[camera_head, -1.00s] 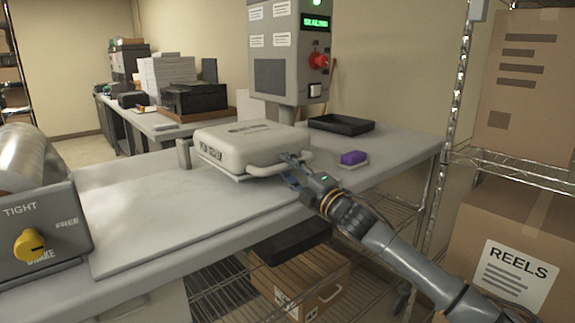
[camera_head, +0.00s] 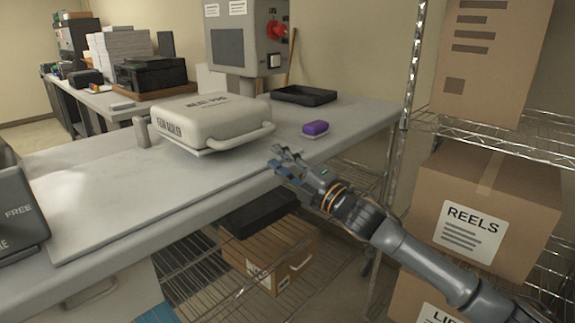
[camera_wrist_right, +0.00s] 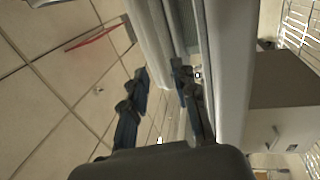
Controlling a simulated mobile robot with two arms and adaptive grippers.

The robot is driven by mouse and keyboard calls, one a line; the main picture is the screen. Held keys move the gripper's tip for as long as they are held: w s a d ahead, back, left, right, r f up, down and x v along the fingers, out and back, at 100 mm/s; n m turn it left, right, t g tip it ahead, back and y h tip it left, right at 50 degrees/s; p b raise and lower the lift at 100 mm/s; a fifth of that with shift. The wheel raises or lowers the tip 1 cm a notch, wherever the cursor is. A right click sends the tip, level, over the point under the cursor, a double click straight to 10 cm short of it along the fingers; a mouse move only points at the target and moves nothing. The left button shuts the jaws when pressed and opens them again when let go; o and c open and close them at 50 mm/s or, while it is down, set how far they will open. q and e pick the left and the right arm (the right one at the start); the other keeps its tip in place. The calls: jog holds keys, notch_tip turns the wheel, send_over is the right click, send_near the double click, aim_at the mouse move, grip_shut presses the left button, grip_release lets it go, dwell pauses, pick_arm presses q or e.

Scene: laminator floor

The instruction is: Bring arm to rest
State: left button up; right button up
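My right gripper (camera_head: 280,158) is at the front edge of the bench, just right of and below the white film sealer (camera_head: 210,120). It is empty and apart from the sealer's front handle (camera_head: 242,140). The sealer's lid is down. My right arm reaches in from the lower right. My left gripper is not in view.
A purple sponge-like block (camera_head: 315,128) and a black tray (camera_head: 303,95) lie on the bench (camera_head: 95,195). A wire rack (camera_head: 500,135) with cardboard boxes, one marked REELS (camera_head: 485,205), stands close on the right. A carton (camera_head: 270,250) sits under the bench.

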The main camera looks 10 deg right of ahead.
jog(key=shift+v, duration=1.1)
